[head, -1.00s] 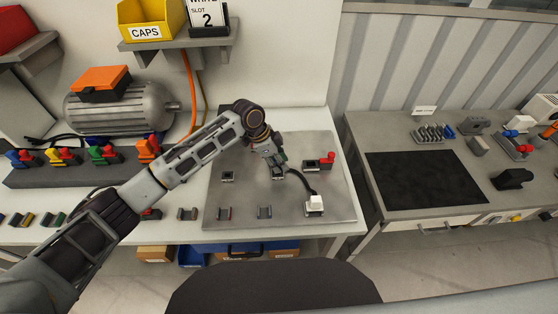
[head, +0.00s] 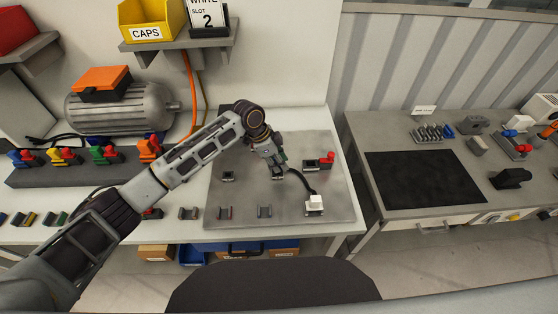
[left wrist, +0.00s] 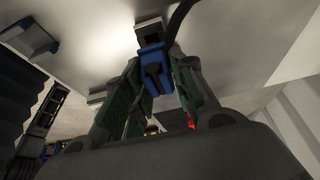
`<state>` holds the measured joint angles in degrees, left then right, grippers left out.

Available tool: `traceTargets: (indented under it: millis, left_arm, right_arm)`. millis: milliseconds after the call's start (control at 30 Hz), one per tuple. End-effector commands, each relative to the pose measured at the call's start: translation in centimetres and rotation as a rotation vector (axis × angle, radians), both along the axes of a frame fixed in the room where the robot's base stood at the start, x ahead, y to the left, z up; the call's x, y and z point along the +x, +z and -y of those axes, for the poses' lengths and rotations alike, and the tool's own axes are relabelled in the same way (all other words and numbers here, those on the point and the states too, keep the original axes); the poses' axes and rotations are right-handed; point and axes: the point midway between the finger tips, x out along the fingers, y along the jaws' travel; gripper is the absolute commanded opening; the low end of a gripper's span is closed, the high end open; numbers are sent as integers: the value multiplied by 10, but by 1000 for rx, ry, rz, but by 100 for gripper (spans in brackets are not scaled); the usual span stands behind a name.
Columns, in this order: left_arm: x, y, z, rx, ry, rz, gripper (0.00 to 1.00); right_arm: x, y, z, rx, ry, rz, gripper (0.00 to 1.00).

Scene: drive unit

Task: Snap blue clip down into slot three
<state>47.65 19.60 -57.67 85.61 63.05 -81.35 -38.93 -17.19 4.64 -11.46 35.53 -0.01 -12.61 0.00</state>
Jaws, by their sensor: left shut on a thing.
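My left gripper (head: 278,172) is low over the grey metal plate (head: 240,150), with its fingers pointing down near the plate's middle. In the left wrist view, its two fingers (left wrist: 155,85) are shut on a blue clip (left wrist: 152,65). The clip's far end is at a small grey block (left wrist: 149,30) with a dark cable (left wrist: 178,20) beside it. I cannot tell whether the clip is seated in that block. In the head view the gripper hides the clip. My right gripper is not in view.
The plate also carries a dark block (head: 228,176), empty brackets (head: 265,211), a red-topped piece (head: 326,159) and a white block (head: 314,203) at the cable's end. A motor (head: 120,108) and coloured clips stand at left. A black mat (head: 425,180) lies on the right bench.

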Motion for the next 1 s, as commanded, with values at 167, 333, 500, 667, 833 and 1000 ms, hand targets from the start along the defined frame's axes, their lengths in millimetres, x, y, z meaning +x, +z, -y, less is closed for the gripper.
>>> traceTargets:
  millis: [167,333,500,667,833,1000]
  left_arm:
    - [0,0,0,0,0,0,6]
    - [0,0,0,0,0,0,6]
    - [0,0,0,0,0,0,6]
    - [0,0,0,0,0,0,6]
    - [0,1,0,-1,0,-1,6]
    - [0,1,0,-1,0,-1,6]
  right_arm:
    - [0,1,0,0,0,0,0]
    - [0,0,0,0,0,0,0]
    - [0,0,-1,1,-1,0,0]
    - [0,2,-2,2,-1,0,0]
    - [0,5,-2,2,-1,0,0]
    - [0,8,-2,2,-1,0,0]
